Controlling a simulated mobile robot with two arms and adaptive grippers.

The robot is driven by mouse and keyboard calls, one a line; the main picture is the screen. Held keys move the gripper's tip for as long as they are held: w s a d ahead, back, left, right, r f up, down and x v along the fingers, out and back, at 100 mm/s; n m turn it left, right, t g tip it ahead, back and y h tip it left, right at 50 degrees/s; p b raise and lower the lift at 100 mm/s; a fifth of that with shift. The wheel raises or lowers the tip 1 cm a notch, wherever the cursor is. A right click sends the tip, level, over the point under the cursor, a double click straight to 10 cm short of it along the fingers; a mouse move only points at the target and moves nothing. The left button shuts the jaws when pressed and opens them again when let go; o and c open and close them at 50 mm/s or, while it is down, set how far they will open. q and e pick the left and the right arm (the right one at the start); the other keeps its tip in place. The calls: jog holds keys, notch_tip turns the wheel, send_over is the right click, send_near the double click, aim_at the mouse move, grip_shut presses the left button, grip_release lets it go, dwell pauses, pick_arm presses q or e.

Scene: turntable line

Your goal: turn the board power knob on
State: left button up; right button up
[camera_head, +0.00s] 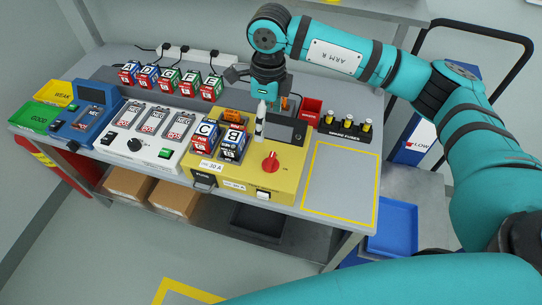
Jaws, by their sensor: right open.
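The red power knob (270,162) sits on the front right of the yellow board (290,174). A small pale mark shows on it, but its setting is too small to read. My right gripper (266,108) points down over the back of the yellow board, behind the knob and apart from it. It is open, with nothing seen held in it. Its fingers partly cover the dark display (287,130) area of the board. My left gripper is not in view.
Lettered blocks C (205,132) and B (233,141) stand on the yellow board, left of the knob. A white board (170,150) lies further left. A fuse rack (345,130) and a bare yellow-outlined area (342,180) are to the right.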

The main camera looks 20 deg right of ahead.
jog(key=d, duration=0.1)
jog(key=p, duration=0.5)
send_near(271, 159)
jog(key=shift+h, duration=0.3)
jog(key=f, duration=0.8)
jog(key=shift+s+a+f, duration=0.15)
jog(key=shift+a+f, duration=0.05)
jog(key=shift+a, duration=0.15)
jog(key=shift+f, duration=0.6)
jog(key=c, duration=1.2)
